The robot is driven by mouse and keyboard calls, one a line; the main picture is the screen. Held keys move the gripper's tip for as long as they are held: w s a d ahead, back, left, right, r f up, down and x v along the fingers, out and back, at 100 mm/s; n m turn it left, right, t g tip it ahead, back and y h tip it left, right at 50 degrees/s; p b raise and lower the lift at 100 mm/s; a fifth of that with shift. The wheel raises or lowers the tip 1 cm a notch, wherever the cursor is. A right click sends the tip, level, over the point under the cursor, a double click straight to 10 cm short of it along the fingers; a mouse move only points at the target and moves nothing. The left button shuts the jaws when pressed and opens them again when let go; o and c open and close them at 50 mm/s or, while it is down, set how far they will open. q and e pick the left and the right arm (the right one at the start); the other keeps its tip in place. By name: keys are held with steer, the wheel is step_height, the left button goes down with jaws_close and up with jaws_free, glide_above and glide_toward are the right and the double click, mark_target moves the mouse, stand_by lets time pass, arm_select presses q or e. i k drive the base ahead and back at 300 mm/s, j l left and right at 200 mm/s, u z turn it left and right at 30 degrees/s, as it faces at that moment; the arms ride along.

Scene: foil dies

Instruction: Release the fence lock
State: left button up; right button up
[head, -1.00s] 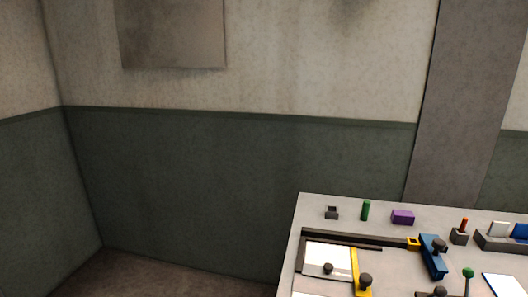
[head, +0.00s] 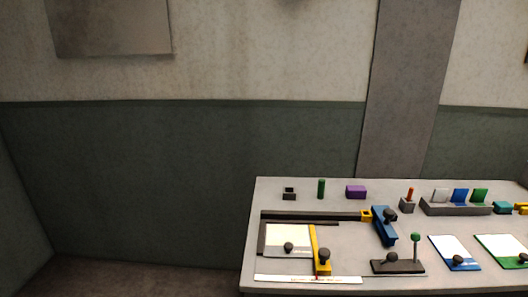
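A yellow fence bar (head: 314,240) stands at the right side of a white plate (head: 280,236) on the table in the head view. A black knob (head: 323,255) sits on its near end. A blue block (head: 382,225) with a black knob on top lies to the right, beside a small yellow square piece (head: 366,215) at the end of a dark rail (head: 310,214). A dark base (head: 398,267) with a black knob carries an upright green-topped lever (head: 415,244). I cannot tell which part is the lock. Neither gripper is in view.
The grey table (head: 340,193) fills the lower right. At its back are a green peg (head: 321,188), a purple block (head: 356,192), an orange peg in a holder (head: 407,201) and a rack (head: 455,208) of coloured plates. Blue-edged (head: 454,249) and green-edged plates (head: 500,248) lie at right.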

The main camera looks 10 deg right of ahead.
mark_target(391, 256)
steer(key=z, duration=1.25)
